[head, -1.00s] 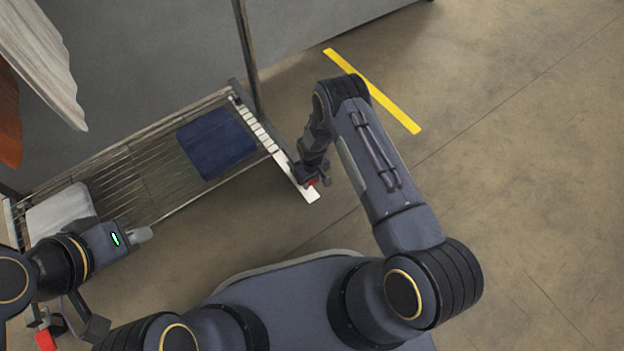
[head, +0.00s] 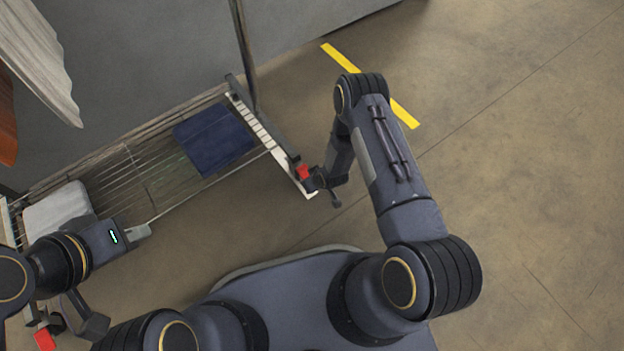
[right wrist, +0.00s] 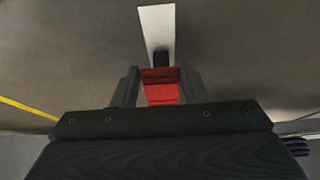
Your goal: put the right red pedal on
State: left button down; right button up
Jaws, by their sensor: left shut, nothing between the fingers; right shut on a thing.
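The right red pedal (head: 303,172) shows over the near end of the white end bar (head: 310,191) of the clothes rack. My right gripper (head: 313,178) is shut on it from the right side. In the right wrist view the red pedal (right wrist: 160,88) sits between both fingers, with a dark block (right wrist: 161,58) and the white bar (right wrist: 158,25) just beyond. I cannot tell whether pedal and bar touch. Another red pedal (head: 44,340) shows at the lower left.
The rack's wire shelf (head: 140,175) carries a folded navy cloth (head: 214,138) and a white cloth (head: 58,210). A metal post (head: 243,55) rises at its right end. Garments hang at upper left. The floor on the right is clear, with a yellow stripe (head: 405,115).

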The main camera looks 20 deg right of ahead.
jog(key=shift+t, duration=0.3)
jog(key=o, duration=1)
jog(key=p+v, duration=0.3)
jog(key=v, duration=0.4)
jog(key=shift+s+d+r, duration=0.1)
jog(key=shift+s+r, duration=0.1)
jog(key=shift+r, duration=0.1)
